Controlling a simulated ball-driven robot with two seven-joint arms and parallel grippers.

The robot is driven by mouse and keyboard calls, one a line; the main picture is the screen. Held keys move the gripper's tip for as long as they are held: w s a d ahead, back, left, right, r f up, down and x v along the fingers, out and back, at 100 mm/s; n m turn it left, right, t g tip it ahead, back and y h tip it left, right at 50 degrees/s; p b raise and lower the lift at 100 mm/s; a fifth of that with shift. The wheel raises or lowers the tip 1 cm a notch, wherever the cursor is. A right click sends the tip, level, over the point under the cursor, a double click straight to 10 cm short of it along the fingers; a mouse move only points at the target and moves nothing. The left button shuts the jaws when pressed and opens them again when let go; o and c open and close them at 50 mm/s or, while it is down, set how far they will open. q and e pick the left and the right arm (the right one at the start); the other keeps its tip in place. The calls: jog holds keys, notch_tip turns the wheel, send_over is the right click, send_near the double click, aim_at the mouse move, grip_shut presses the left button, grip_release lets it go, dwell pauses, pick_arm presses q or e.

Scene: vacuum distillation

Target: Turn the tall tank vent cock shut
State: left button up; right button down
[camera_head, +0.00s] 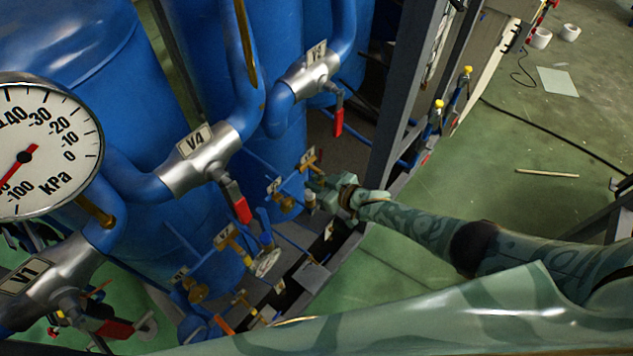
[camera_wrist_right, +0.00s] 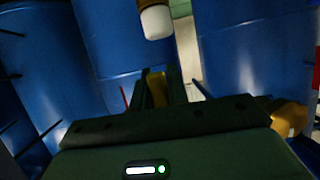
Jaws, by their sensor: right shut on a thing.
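My right gripper (camera_head: 318,184) reaches in from the right to the small brass valves in front of the blue tanks. It is shut on a yellow brass-coloured piece (camera_wrist_right: 156,90), which shows between the fingers in the wrist view. This looks like a cock handle; the fingers hide most of it. A brass cock with a tag (camera_head: 309,161) sits just above the gripper in the head view, and another brass valve (camera_head: 286,203) sits to its left. I cannot read which tag names the tall tank vent. My left gripper is not in view.
Tall blue tanks (camera_head: 275,110) stand behind. Silver valves with red levers, V4 (camera_head: 198,160) and V1 (camera_head: 40,285), lie to the left, near a kPa gauge (camera_head: 45,150). A grey post (camera_head: 405,100) rises behind the gripper. The green floor at right is mostly clear.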

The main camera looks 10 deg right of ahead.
aim_at(323, 185)
jog(key=c, duration=1.4)
grip_release()
jog(key=shift+o, duration=0.2)
jog(key=shift+s, duration=0.1)
jog(key=p+v, duration=0.3)
jog(key=v, duration=0.4)
jog(key=shift+d+r, duration=0.1)
jog(key=shift+r, duration=0.05)
jog(key=p+v, duration=0.1)
jog(key=v, duration=0.8)
